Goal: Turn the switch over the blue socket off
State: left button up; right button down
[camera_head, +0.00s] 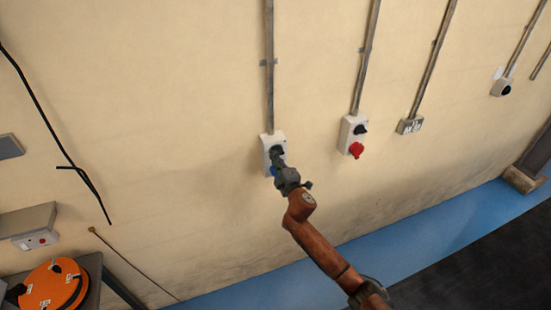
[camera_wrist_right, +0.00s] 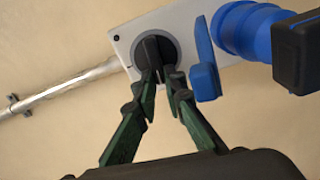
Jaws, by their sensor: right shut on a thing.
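The white switch box with the blue socket (camera_head: 268,141) is on the wall near the middle of the head view. In the right wrist view its white face (camera_wrist_right: 186,32) carries a round black switch (camera_wrist_right: 154,46) beside the blue socket (camera_wrist_right: 245,30). My right gripper (camera_head: 279,158) is at the box, and its fingers (camera_wrist_right: 163,72) are shut on the switch's black knob. The fingers cover part of the knob, so its exact angle is hard to tell. My left gripper is not in view.
Another white box with a black switch and red socket (camera_head: 356,150) is to the right. A grey outlet (camera_head: 410,126) and a further socket (camera_head: 501,87) are beyond it. An orange reel (camera_head: 53,287) is at lower left. The wall around the box is clear.

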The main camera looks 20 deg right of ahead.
jog(key=c, duration=2)
grip_release()
jog(key=s, duration=1.2)
jog(key=shift+a, duration=0.3)
